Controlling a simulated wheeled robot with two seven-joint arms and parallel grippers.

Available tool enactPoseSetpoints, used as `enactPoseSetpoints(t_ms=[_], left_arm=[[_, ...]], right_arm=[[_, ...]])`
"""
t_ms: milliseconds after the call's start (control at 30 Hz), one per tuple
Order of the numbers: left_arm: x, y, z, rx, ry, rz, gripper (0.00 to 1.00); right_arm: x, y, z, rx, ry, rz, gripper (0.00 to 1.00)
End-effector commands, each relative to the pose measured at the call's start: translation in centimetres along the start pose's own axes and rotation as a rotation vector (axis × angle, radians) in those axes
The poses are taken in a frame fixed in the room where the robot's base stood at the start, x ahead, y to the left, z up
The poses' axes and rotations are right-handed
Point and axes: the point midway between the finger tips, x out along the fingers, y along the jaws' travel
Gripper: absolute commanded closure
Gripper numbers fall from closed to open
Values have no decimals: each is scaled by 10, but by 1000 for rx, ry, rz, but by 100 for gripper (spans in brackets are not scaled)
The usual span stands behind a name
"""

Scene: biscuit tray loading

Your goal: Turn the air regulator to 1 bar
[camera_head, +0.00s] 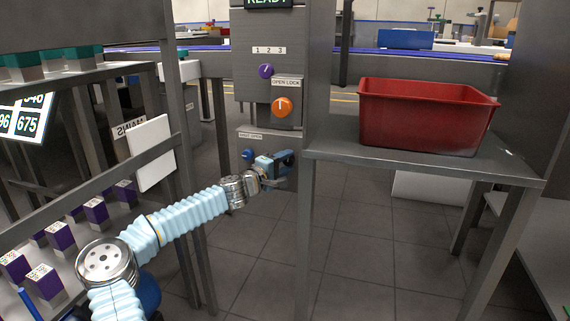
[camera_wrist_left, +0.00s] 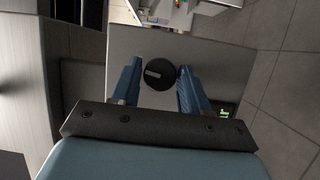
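A round black knob (camera_wrist_left: 160,76) with a pale pointer line sits on a grey panel (camera_wrist_left: 210,55) in the left wrist view. It looks like the air regulator. My left gripper (camera_wrist_left: 159,67) has its two blue fingers apart, one on each side of the knob. The right finger appears close to the knob's edge; I cannot tell whether either finger touches. A small green display (camera_wrist_left: 224,112) is partly hidden beside the right finger, its reading illegible. In the head view my left gripper (camera_head: 283,161) is beside the lower grey panel and hides the black knob. My right gripper is not in view.
A blue knob (camera_head: 247,154) is just left of my left gripper. Above are an orange knob (camera_head: 282,107) and a purple knob (camera_head: 266,71). A red crate (camera_head: 425,118) stands on a grey shelf (camera_head: 330,150) at right. A grey post (camera_head: 304,240) stands near the gripper.

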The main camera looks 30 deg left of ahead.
Motion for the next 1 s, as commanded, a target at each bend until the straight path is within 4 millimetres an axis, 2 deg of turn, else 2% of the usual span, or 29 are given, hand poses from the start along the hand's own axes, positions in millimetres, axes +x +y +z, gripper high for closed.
enactPoseSetpoints(t_ms=[33,100,367,467,567,800,1000], left_arm=[[0,0,0,0,0,0,47],[0,0,0,0,-1,0,37],[0,0,0,0,-1,-1,37],[-6,-1,0,-1,-1,-2,37],[-22,-1,-2,-2,1,-3,37],[-77,-1,-1,-1,1,-3,37],[-110,0,-1,-1,0,-2,37]], right_arm=[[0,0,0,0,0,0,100],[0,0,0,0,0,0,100],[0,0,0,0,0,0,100],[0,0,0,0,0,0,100],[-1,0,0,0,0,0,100],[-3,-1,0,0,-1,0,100],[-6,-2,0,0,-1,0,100]])
